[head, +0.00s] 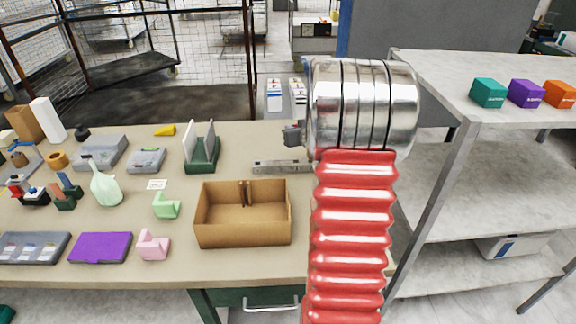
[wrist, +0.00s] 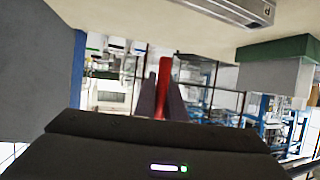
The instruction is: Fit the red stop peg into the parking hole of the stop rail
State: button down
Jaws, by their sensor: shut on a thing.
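The red stop peg (wrist: 164,75) shows in the wrist view between the two dark fingers of my gripper (wrist: 160,93), which is shut on it. The metal stop rail (head: 283,166) lies on the table behind the cardboard box, its right end hidden by my arm. It also shows in the wrist view (wrist: 228,9) at the top edge, with a letter P near its end. The peg is apart from the rail. In the head view my arm hides the peg and most of my gripper. The parking hole is too small to make out.
An open cardboard box (head: 243,238) stands in front of the rail. A green holder with upright plates (head: 202,154) stands to its left. Pink (head: 153,246) and green (head: 165,207) blocks lie farther left. A grey shelf unit (head: 475,130) stands at right.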

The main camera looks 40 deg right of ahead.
dwell(0.3)
jog(key=w+a+n+y, duration=0.8)
jog(key=a+n+y, duration=0.1)
jog(key=a, duration=0.3)
jog(key=shift+w+a+t+y, duration=0.25)
jog(key=shift+a+t+y, duration=0.1)
jog(key=shift+y, duration=0.25)
jog(key=shift+f, duration=3.05)
jog(key=shift+f, duration=1.85)
